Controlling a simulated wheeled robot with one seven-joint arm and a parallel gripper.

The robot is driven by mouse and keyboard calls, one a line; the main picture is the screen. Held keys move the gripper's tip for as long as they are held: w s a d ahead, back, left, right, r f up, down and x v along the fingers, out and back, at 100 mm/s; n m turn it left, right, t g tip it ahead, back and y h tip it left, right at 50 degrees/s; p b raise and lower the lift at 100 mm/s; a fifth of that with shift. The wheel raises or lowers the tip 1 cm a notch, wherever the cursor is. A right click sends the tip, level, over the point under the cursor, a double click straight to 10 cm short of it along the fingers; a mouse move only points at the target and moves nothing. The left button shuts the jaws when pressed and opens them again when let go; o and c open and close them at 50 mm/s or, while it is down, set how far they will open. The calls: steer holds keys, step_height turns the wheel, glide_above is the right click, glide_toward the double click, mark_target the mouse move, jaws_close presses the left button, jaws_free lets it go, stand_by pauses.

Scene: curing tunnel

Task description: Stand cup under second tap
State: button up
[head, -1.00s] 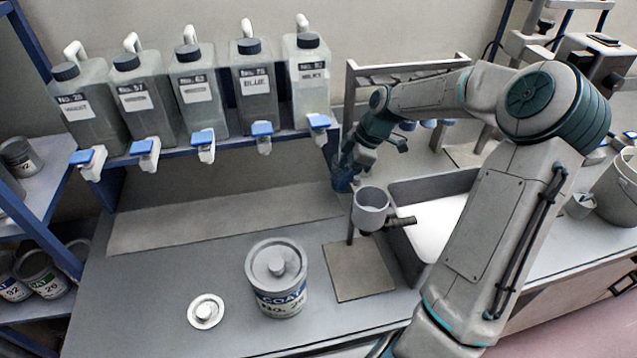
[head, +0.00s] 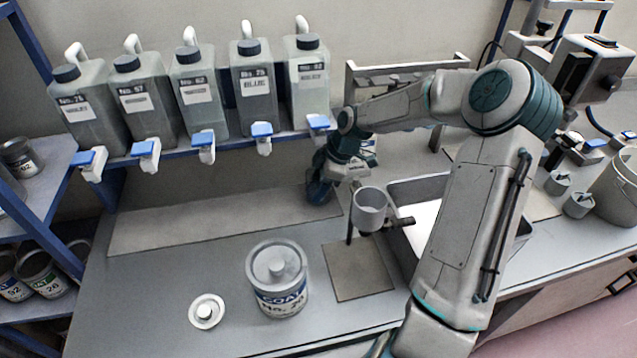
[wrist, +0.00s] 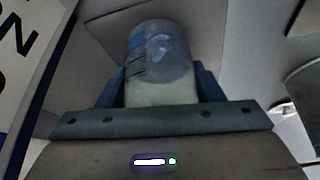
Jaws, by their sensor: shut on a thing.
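My gripper (head: 319,186) is at the back of the bench, below and close to the rightmost tap. In the wrist view, my gripper (wrist: 160,88) is shut on a pale, bluish, smudged cup (wrist: 160,62) between its two blue fingers. In the head view the cup cannot be made out clearly behind the gripper. Several taps with blue levers hang in a row under the jugs. The second from the left (head: 146,154) and the second from the right (head: 263,138) both have clear space beneath them.
A viscosity-type cup on a stand (head: 370,208) is just right of my gripper, before a sink tray (head: 412,190). A large paint can (head: 277,278) and a round lid (head: 206,311) stand in front. The strip under the left taps (head: 200,222) is bare.

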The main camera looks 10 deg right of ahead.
steer(key=o, duration=0.9)
steer(key=shift+c, duration=0.2)
steer(key=shift+r, duration=0.15)
steer(key=shift+d+r, duration=0.2)
steer(key=shift+r, duration=0.05)
steer(key=d, duration=0.4)
steer(key=s+d+b, duration=0.1)
steer(key=d, duration=0.3)
steer(key=s+d+b, duration=0.1)
steer(key=d, duration=0.3)
steer(key=shift+s+r, duration=0.15)
steer(key=shift+r, duration=0.1)
